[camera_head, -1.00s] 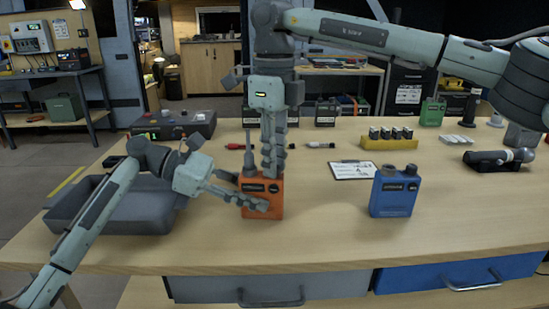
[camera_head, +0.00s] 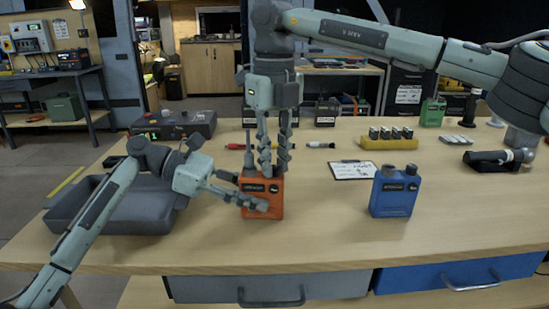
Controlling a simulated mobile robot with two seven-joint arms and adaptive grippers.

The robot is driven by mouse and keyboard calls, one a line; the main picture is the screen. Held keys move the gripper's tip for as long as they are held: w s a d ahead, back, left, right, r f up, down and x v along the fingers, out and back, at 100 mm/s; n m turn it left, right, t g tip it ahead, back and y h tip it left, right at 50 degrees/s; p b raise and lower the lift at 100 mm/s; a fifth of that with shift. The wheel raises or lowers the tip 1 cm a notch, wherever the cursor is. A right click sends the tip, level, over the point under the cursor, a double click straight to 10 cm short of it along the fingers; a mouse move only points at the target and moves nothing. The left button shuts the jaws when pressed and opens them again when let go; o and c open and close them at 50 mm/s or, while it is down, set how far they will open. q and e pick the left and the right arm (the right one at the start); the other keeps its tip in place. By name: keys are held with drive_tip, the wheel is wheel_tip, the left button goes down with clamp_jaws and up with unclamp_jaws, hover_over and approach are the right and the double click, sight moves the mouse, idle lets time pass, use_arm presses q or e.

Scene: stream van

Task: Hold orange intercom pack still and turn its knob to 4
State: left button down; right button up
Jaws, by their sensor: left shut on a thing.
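The orange intercom pack (camera_head: 270,206) stands upright on the wooden table, with a stub antenna on its top left. My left gripper (camera_head: 256,206) is shut on the pack from the left, its fingers low across the front. My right gripper (camera_head: 273,170) points straight down over the pack's top right, its two fingers side by side with a narrow gap. Its fingertips hide the knob, so its setting cannot be read. I cannot tell whether they press on the knob.
A blue pack (camera_head: 394,193) with a top knob stands to the right. A white label card (camera_head: 352,170) lies between and behind the packs. A grey tray (camera_head: 98,215) is at left under my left arm. A yellow block (camera_head: 388,143) with several items sits behind. The front table area is clear.

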drive_tip(key=shift+o, duration=0.8)
drive_tip(key=shift+r, duration=3.05)
